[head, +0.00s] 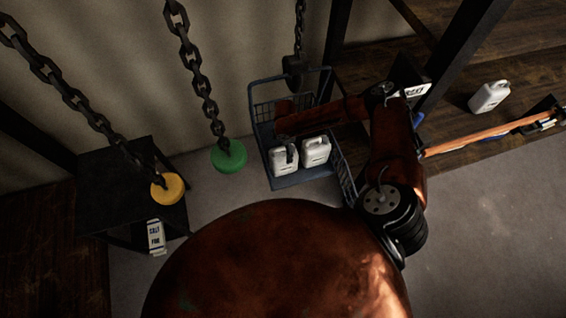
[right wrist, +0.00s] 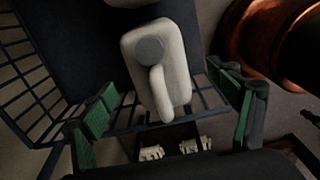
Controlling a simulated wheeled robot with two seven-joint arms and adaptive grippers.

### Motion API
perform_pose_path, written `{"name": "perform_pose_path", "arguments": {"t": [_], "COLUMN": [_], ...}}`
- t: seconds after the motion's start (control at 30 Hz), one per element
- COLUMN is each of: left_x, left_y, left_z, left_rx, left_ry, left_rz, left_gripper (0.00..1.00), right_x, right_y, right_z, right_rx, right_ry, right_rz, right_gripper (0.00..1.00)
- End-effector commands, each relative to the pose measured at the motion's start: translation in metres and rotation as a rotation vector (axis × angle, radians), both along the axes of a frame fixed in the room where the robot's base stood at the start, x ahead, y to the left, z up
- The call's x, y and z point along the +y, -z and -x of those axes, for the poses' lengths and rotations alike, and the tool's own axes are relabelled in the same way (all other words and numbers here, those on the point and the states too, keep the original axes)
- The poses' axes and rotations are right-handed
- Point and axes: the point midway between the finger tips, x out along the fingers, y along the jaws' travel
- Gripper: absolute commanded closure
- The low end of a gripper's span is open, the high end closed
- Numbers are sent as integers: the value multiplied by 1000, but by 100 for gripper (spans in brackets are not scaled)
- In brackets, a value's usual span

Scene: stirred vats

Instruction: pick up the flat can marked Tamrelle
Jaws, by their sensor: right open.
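Two white cans with handles stand side by side in a blue wire basket (head: 300,180) in the head view: a left can (head: 281,163) and a right can (head: 317,153). A third white can (head: 489,97) stands on the wooden shelf at right. I cannot read Tamrelle on any of them. My right gripper (head: 291,150) is over the basket, by the left can. In the right wrist view, my right gripper (right wrist: 168,103) is open, its green pads on either side of a white can (right wrist: 172,85) with a grey cap, apart from it. My left gripper is not in view.
Chains hang in front of the wall, ending in a yellow disc (head: 167,188), a green disc (head: 229,155) and a dark weight (head: 294,68). Basket wire walls surround the cans.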

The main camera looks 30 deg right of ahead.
Motion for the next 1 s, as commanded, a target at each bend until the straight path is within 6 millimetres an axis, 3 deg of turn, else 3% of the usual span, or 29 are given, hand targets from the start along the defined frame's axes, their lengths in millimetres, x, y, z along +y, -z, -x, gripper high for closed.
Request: {"name": "perform_pose_path", "arguments": {"t": [0.17, 0.63, 1.0], "left_x": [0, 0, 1], "left_y": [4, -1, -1], "left_z": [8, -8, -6], "left_rx": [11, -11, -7], "left_ry": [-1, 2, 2], "left_rz": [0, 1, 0], "left_gripper": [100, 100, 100], "right_x": [0, 3, 2], "right_y": [16, 74, 81], "right_z": [0, -2, -3], "right_rx": [1, 1, 0], "right_ry": [1, 4, 5], "right_rz": [0, 1, 0], "right_gripper": [18, 18, 21]}}
